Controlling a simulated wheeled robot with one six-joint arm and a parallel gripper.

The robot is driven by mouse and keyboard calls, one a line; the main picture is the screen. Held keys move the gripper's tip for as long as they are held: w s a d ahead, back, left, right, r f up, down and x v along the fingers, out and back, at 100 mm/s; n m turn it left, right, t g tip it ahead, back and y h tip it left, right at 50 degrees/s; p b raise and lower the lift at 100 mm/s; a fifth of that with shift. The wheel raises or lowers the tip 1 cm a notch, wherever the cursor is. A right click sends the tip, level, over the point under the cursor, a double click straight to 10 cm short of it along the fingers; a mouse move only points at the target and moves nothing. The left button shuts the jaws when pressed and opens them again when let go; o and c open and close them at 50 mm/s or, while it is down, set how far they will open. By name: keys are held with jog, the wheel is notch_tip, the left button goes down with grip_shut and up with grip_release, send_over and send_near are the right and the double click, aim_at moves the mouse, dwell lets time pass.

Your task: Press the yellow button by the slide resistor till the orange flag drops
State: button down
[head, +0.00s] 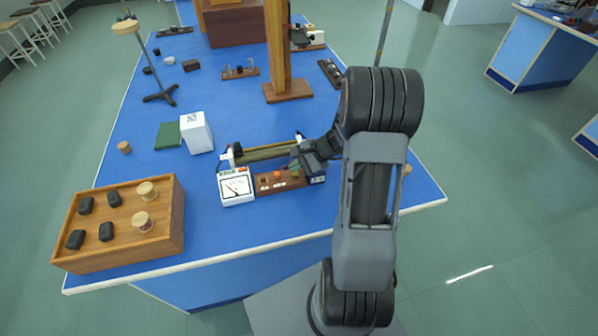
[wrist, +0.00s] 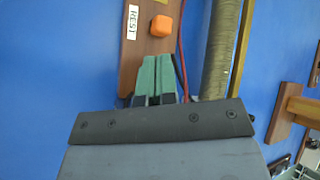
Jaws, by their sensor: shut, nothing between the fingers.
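The slide resistor (head: 268,151) lies on the blue bench, a long coil that also shows in the wrist view (wrist: 222,50). In front of it is a brown wooden strip (head: 265,188) with an orange rounded button-like block (head: 277,175). The block shows clearly in the wrist view (wrist: 162,25), near a white label reading REST. My gripper (head: 296,166) is shut and empty, its green fingertips (wrist: 157,60) over the strip just beside the orange block. Whether they touch the strip I cannot tell. I make out no yellow button or orange flag; the fingers hide part of the strip.
A white meter (head: 236,187) stands at the strip's left end. A wooden tray (head: 118,255) with dark blocks and round pieces is at the front left. A white box (head: 196,133) and a wooden post (head: 278,50) stand behind. A red wire (wrist: 183,40) runs between strip and coil.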

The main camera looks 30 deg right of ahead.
jog(key=shift+f, duration=0.15)
jog(key=shift+w+f+b, duration=0.1)
jog(key=shift+f+b, duration=0.15)
jog(key=shift+b, duration=0.25)
jog(key=shift+f, duration=0.2)
dwell(0.3)
